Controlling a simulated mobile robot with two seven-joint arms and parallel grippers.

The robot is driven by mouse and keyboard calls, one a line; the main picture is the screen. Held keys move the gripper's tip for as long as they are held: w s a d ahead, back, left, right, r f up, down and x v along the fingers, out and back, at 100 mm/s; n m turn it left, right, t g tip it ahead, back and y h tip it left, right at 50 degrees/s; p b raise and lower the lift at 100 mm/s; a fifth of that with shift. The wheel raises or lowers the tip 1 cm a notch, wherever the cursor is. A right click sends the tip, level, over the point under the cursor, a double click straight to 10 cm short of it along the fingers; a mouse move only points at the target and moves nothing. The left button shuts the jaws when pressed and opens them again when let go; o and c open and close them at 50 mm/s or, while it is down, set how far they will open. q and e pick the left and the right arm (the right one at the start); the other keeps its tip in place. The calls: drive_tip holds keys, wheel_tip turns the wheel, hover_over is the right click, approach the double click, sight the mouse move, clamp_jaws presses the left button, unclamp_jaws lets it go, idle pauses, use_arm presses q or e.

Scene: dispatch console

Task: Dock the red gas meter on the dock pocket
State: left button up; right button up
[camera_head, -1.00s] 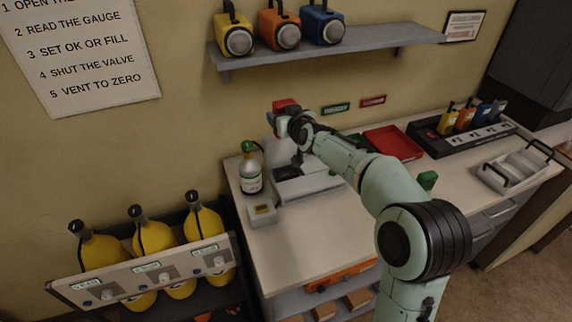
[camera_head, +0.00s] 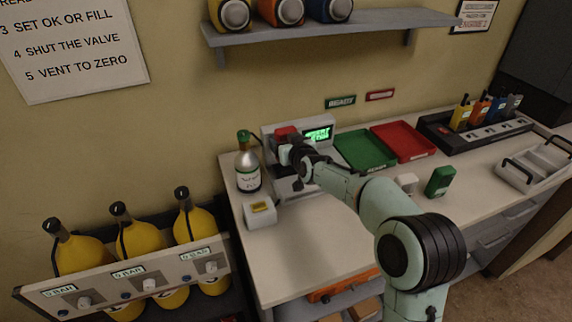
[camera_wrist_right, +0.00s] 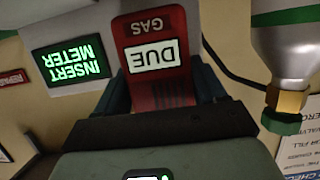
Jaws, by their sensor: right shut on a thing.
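The red gas meter (camera_head: 286,133) is in my right gripper (camera_head: 292,152), in front of the back panel of the grey dock station (camera_head: 270,134). In the right wrist view the meter (camera_wrist_right: 153,90) shows GAS and DUE, with a gripper finger on each side. The dock's lit screen (camera_head: 319,134) reads INSERT METER and also shows in the wrist view (camera_wrist_right: 70,62). My gripper and arm hide the dock pocket, so I cannot tell whether the meter touches it. My left gripper is not in view.
A gas bottle (camera_head: 248,170) with a green top stands close left of the dock. A small grey box (camera_head: 260,213) sits in front of it. Green (camera_head: 365,150) and red (camera_head: 402,142) trays lie to the right. A green meter (camera_head: 440,181) stands nearer. The front-left counter is clear.

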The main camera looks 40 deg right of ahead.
drive_tip(key=shift+f+b, duration=0.4)
drive_tip(key=shift+f, duration=2.1)
drive_tip(key=shift+f, duration=0.2)
drive_tip(key=o, duration=1.3)
drive_tip(key=shift+r, duration=0.3)
drive_tip(key=v, duration=1.2)
drive_tip(key=shift+s+f, duration=0.1)
drive_tip(key=shift+f, duration=0.05)
